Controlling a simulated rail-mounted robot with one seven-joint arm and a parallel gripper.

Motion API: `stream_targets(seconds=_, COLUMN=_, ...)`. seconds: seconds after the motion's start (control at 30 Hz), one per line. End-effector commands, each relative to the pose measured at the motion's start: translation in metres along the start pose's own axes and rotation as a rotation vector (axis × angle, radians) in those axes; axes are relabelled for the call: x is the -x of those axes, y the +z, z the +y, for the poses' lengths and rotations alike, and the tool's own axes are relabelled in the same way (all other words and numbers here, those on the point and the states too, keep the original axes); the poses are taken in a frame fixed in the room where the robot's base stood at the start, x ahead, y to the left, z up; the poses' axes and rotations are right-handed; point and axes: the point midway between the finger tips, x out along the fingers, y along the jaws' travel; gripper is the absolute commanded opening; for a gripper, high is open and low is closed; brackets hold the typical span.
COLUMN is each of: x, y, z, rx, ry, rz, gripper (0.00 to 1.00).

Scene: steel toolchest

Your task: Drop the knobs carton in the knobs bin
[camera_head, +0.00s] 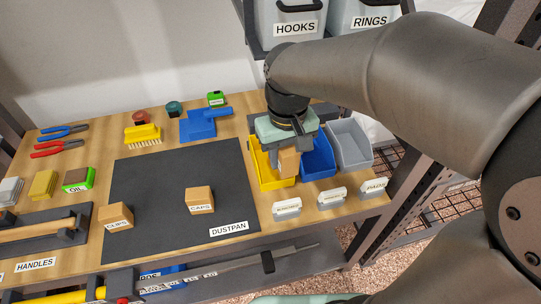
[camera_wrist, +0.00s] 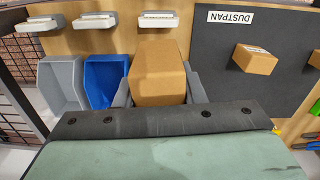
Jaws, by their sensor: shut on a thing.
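My gripper (camera_head: 288,152) is shut on a brown carton (camera_head: 289,165), taken as the knobs carton; no label on it is readable. It holds the carton over or just in front of the yellow bin (camera_head: 261,172), and the height above the bin is hard to tell. In the wrist view, the carton (camera_wrist: 159,78) sits between the two fingers, and the yellow bin is largely hidden. A blue bin (camera_head: 318,163) and a grey bin (camera_head: 349,146) stand to the right. White label cards (camera_head: 287,209) in front of the bins are too small to read surely.
A dark mat (camera_head: 150,180) carries the CAPS carton (camera_head: 200,201) and another carton (camera_head: 116,216). A blue dustpan (camera_head: 203,124) and yellow brush (camera_head: 143,136) lie behind it.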

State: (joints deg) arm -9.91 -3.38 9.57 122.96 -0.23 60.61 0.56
Motion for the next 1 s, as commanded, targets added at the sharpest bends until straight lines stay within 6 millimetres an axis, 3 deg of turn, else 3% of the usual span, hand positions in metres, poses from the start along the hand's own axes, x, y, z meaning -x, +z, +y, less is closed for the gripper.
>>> stream_targets(seconds=0.03, x=-0.011, y=0.010, z=0.009, rx=-0.026, ry=-0.003, rz=0.001, gripper=0.11)
stream_targets(seconds=0.13, x=-0.021, y=0.023, z=0.020, rx=-0.058, ry=-0.010, rz=0.003, gripper=0.11)
stream_targets(seconds=0.27, x=-0.029, y=0.022, z=0.024, rx=-0.074, ry=-0.014, rz=0.002, gripper=0.11)
stream_targets(seconds=0.63, x=-0.068, y=-0.063, z=0.018, rx=-0.073, ry=-0.015, rz=-0.001, gripper=0.11)
stream_targets(seconds=0.8, x=-0.100, y=-0.089, z=0.015, rx=-0.074, ry=-0.015, rz=0.000, gripper=0.11)
stream_targets(seconds=1.0, x=-0.117, y=-0.104, z=0.015, rx=-0.075, ry=-0.013, rz=0.003, gripper=0.11)
